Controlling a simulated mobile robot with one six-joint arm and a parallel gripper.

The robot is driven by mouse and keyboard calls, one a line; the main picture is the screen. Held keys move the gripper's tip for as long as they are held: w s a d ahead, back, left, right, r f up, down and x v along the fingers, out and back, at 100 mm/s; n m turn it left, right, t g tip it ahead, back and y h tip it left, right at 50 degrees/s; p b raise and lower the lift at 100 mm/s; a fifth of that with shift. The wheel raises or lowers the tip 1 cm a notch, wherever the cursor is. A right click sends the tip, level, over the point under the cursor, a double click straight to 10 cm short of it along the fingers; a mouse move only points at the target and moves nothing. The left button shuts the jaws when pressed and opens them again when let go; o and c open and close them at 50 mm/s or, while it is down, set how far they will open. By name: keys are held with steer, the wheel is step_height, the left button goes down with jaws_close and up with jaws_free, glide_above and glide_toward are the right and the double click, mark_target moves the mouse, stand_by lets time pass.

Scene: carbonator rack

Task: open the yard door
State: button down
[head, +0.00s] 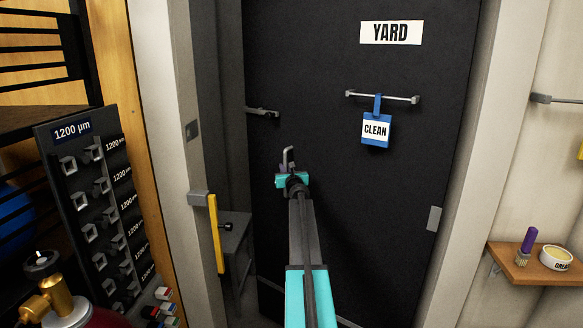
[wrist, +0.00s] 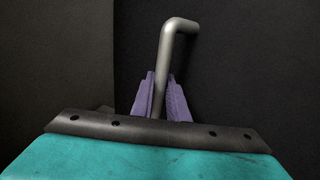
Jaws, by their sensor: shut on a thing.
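The dark yard door (head: 330,60) bears a white YARD sign (head: 391,33). A strip between its left edge and the pale frame shows a grey stand, so the door looks ajar. A grey lever (head: 262,112) sits at its upper left edge. My gripper (head: 289,174) is in front of the door's lower left part, below the lever. In the wrist view its purple fingers (wrist: 160,98) are shut on a grey bent rod (wrist: 178,27), which rises and bends right at the top. I cannot tell whether the rod is fixed to the door.
A yellow bar (head: 215,235) hangs from a bracket (head: 198,198) on the left frame, near the grey stand (head: 233,245). A blue CLEAN tag (head: 376,129) hangs on a door rail (head: 405,98). A knobbed panel (head: 85,170) stands left; a wooden shelf (head: 520,270) is right.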

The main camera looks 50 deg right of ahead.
steer(key=c, duration=2.1)
jaws_free()
steer(key=shift+s+d, duration=0.1)
steer(key=o, duration=0.4)
steer(key=shift+c, duration=0.2)
steer(key=shift+s+a, duration=0.15)
steer(key=shift+a, duration=0.05)
steer(key=b+v, duration=0.2)
steer(key=v, duration=1.1)
steer(key=shift+s, duration=0.2)
steer(key=shift+a, duration=0.15)
